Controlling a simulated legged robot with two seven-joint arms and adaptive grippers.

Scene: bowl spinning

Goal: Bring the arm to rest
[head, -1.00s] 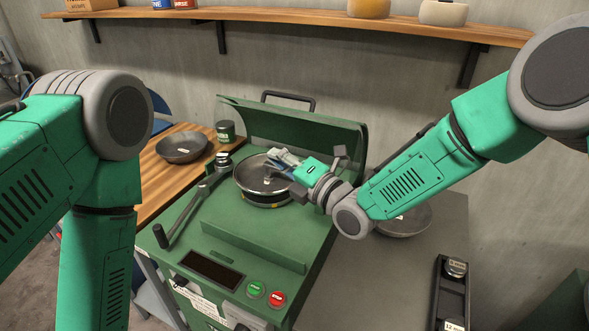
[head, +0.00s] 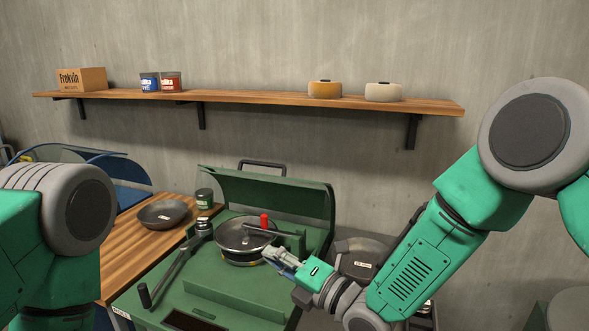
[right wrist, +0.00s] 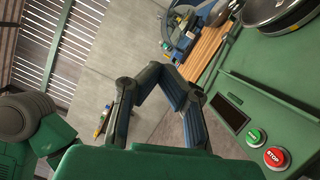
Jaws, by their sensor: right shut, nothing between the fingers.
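My right gripper (head: 277,257) is in the head view, at the front right of the round metal bowl (head: 236,238) on the green machine (head: 270,201). It is shut and empty; I cannot tell from this view how far it stands from the bowl. In the right wrist view its dark fingers (right wrist: 160,74) point over the floor and the table edge, beside the machine's front. A dark bar with a red knob (head: 264,221) lies across the bowl's top. Of my left arm only upper links show; its gripper is out of view.
A long dark lever (head: 171,267) stands left of the bowl. A dark pan (head: 162,214) and a green can (head: 204,198) are on the wooden table. Another pan (head: 359,260) lies behind my right forearm. A green button (right wrist: 255,137) and red stop button (right wrist: 276,158) are on the machine's front.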

